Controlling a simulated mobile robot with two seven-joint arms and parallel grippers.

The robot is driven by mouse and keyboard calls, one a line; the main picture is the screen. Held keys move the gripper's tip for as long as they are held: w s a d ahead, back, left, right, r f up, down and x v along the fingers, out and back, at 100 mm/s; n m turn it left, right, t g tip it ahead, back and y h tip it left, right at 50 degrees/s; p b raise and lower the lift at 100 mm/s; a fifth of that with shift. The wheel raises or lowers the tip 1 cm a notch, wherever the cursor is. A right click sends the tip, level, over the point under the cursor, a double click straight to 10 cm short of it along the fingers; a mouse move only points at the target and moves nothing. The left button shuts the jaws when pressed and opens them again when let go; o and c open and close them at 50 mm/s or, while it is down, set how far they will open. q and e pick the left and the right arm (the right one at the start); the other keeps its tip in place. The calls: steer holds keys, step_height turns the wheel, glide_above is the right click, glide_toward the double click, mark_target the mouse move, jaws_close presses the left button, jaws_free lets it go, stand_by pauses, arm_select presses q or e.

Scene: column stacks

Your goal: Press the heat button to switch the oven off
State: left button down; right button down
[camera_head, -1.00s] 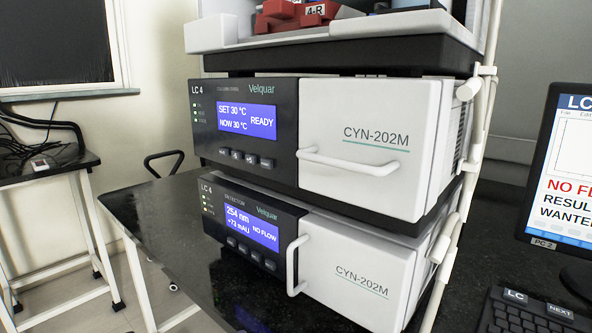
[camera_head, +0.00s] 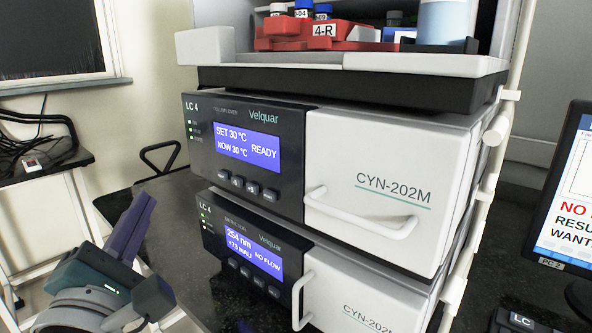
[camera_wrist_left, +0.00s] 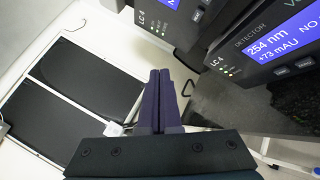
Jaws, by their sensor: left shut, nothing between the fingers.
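The column oven (camera_head: 330,180) is the upper LC 4 unit, with a dark left panel and a white door with a handle. Its blue screen (camera_head: 247,146) reads SET 30 °C, NOW 30 °C, READY. A row of several dark buttons (camera_head: 246,188) sits below the screen; their symbols are too small to read. My left gripper (camera_head: 137,207) is at the lower left of the head view, apart from the oven and left of its front. Its purple fingers also show in the left wrist view (camera_wrist_left: 161,82), shut together and empty. My right gripper is not in view.
Below the oven stands the detector (camera_head: 240,255), showing 254 nm, +73 mAU and NO FLOW. Above is a tray with a red rack (camera_head: 318,36) and bottles. A monitor (camera_head: 570,190) stands at the right. White tubing runs along the stack's right side.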

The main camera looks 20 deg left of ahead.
arm_select(q)
steer(key=b, duration=0.3)
glide_toward(214, 163)
steer(key=w+a, duration=0.2)
steer(key=shift+w+r, duration=0.4)
steer(key=shift+w, duration=0.05)
stand_by(1.5)
steer(key=shift+w, duration=0.15)
steer(key=shift+w+d+b, duration=0.15)
steer(key=shift+w+b, duration=0.1)
steer(key=shift+b, duration=0.1)
